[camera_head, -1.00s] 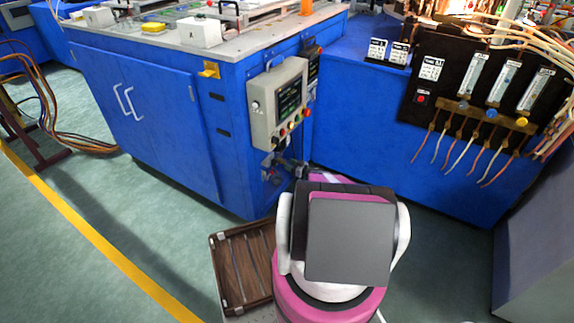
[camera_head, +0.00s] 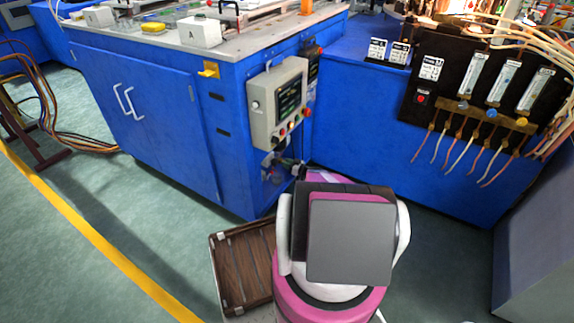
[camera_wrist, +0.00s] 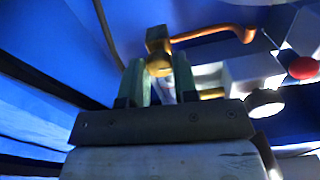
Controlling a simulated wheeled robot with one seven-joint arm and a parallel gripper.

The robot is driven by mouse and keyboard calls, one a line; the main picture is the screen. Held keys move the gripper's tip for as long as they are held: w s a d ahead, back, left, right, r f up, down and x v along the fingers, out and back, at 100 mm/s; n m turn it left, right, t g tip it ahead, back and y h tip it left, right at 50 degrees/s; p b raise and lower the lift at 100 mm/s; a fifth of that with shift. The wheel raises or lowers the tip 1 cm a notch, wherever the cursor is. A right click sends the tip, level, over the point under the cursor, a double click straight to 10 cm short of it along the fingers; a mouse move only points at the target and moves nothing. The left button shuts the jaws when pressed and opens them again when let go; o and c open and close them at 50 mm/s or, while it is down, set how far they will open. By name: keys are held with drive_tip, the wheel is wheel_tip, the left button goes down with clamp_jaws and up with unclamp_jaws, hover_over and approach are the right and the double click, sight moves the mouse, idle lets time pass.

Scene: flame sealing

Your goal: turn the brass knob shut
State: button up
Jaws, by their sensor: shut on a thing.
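In the wrist view a brass knob (camera_wrist: 158,62) sits at the tips of my gripper (camera_wrist: 164,76), between its two pale green fingers. My gripper is shut on it; the fingers hide part of their grip. A copper-coloured arm with a rounded end runs from the brass piece to the right. In the head view my gripper (camera_head: 288,164) is at the side of the blue cabinet (camera_head: 225,150), low under the grey control box. The knob is too small and covered to make out there.
The grey control box (camera_head: 262,110) with coloured buttons hangs just above my gripper. In the wrist view a red knob (camera_wrist: 302,67) and a pale round knob (camera_wrist: 265,103) lie close on the right. A brown slatted crate (camera_head: 243,270) stands on the floor.

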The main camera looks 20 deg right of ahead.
drive_tip(key=m, duration=0.8)
drive_tip(key=shift+d, duration=0.1)
drive_tip(key=m, duration=0.5)
drive_tip(key=shift+w, duration=0.1)
drive_tip(key=shift+f+m, duration=0.1)
drive_tip(key=shift+m, duration=1.7)
drive_tip(key=o, duration=0.9)
